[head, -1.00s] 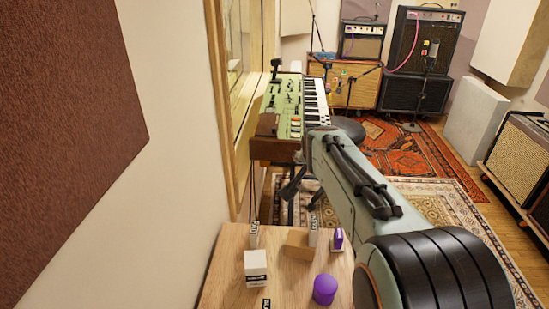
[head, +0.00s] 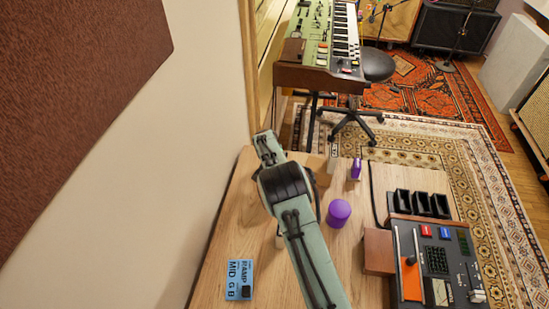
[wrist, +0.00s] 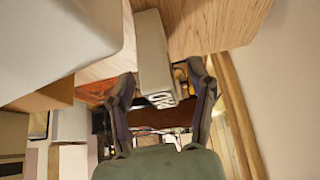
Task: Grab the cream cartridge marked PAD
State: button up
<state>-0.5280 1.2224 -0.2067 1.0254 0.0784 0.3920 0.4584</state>
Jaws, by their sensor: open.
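In the wrist view a cream cartridge (wrist: 153,50) with dark lettering on its end stands between the two fingers of my gripper (wrist: 161,80). The fingers are open, one on each side of the cartridge, with gaps showing.
A large white box (wrist: 55,40) is close at the wrist view's upper left. In the head view a purple cylinder (head: 339,213), a purple cartridge (head: 356,169), a blue labelled cartridge (head: 240,280) and a device with knobs (head: 435,262) share the table area. The wall (head: 110,190) is close left.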

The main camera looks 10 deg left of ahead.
jog(key=shift+f, duration=0.1)
grip_shut()
dwell(0.3)
